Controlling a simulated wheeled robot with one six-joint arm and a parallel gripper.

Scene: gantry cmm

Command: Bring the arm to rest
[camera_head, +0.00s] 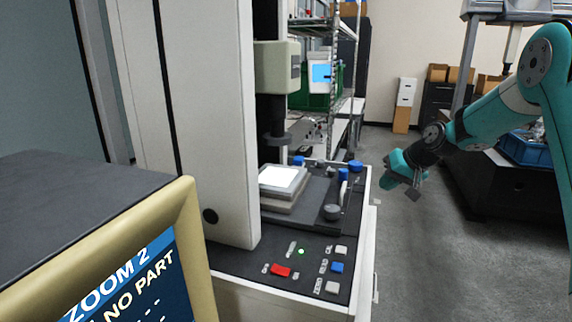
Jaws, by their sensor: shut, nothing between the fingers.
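My teal arm (490,113) reaches in from the right edge of the picture and bends down to the left. My gripper (391,183) is at its end, small in view, shut and empty. It hangs in free air over the grey floor, just right of the measuring machine's bench (362,262). It appears apart from the bench and touches nothing that I can see.
A screen (125,285) reading "ZOOM 2" and "NO PART" stands at the front left. The machine's white column (200,110) rises behind it. A lit stage (283,180), knobs and buttons (280,271) are on the bench. Open floor (425,270) lies to the right.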

